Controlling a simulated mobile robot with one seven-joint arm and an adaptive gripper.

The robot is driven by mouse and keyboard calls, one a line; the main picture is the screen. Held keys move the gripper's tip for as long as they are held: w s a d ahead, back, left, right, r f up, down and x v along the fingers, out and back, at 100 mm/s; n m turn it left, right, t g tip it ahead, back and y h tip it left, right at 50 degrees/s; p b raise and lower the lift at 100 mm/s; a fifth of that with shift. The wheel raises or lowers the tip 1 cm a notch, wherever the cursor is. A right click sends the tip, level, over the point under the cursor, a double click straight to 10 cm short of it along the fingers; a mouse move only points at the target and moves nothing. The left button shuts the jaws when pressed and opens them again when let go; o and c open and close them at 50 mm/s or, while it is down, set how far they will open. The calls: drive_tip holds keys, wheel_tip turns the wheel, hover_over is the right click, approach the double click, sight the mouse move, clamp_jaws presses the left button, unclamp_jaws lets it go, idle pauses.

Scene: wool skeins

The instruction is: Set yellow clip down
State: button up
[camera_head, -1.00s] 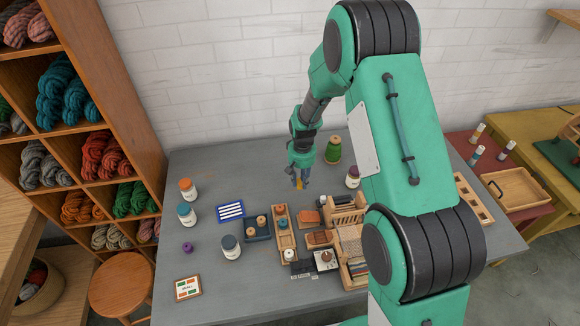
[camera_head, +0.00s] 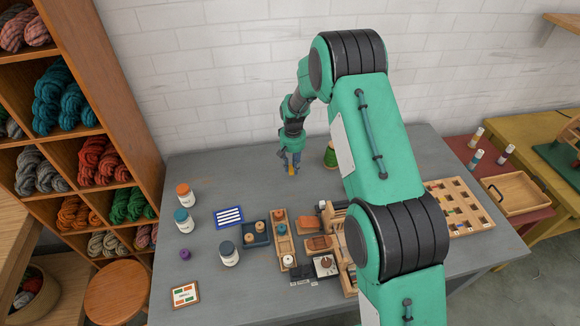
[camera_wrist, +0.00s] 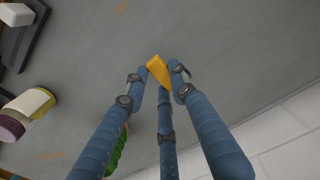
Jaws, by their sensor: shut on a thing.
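The yellow clip (camera_wrist: 158,70) is a small yellow piece held at the fingertips of my gripper (camera_wrist: 160,78) in the wrist view. The blue-grey fingers close around it from several sides. In the head view my gripper (camera_head: 290,166) points down over the back part of the grey table, and the clip (camera_head: 291,171) shows as a small yellow spot at its tips. The gap between the clip and the table surface cannot be told exactly.
A green spool (camera_head: 330,155) stands close to the right of my gripper. A blue striped card (camera_head: 229,217), a dark tray (camera_head: 256,233) and a long wooden tray (camera_head: 283,243) lie nearer. Jars (camera_head: 184,194) stand at left. The table (camera_head: 225,170) is clear left of my gripper.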

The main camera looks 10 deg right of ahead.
sight(290, 165)
drive_tip(key=shift+w+a+f, duration=0.1)
drive_tip(key=shift+w, duration=1.05)
drive_tip(key=shift+w+f, duration=0.1)
drive_tip(key=shift+w, duration=1)
drive_tip(key=shift+f+b, duration=0.6)
drive_tip(key=shift+f, duration=1.15)
drive_tip(key=shift+f, duration=0.1)
drive_tip(key=o, duration=0.8)
drive_tip(key=shift+c, duration=0.2)
wheel_tip(290, 165, up, 12)
drive_tip(key=p, duration=0.2)
